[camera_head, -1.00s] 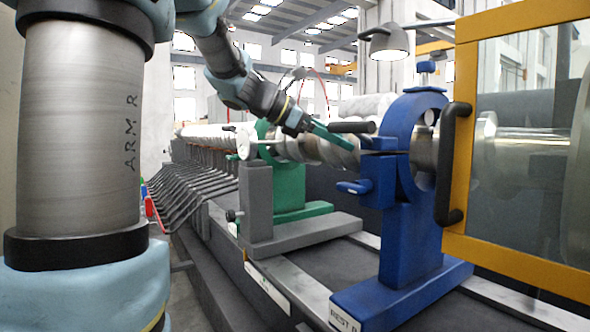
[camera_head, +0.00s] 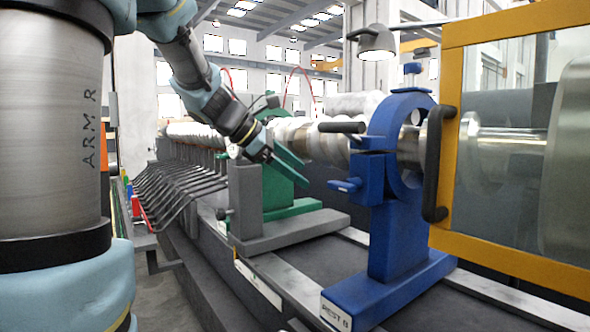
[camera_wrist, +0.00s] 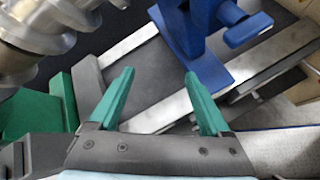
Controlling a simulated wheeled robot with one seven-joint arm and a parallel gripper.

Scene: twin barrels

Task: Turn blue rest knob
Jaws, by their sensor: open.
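The blue rest (camera_head: 396,200) stands upright on the machine bed, with a ring around the shaft. A blue knob (camera_head: 345,185) sticks out of its left side at mid-height, and another blue knob (camera_head: 413,70) tops the ring. My gripper (camera_head: 304,172) is open and empty, with green fingers pointing down and right. In the head view it is left of the side knob, apart from it. In the wrist view my open fingers (camera_wrist: 160,74) point toward the blue rest (camera_wrist: 187,38); a blue knob (camera_wrist: 247,29) shows upper right, outside the fingers.
A green rest (camera_head: 285,190) and a grey bracket (camera_head: 255,215) stand left of the blue rest. A black bar (camera_head: 342,127) juts left from the blue rest's upper part. A yellow-framed guard door (camera_head: 447,60) with a black handle (camera_head: 436,165) stands at right.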

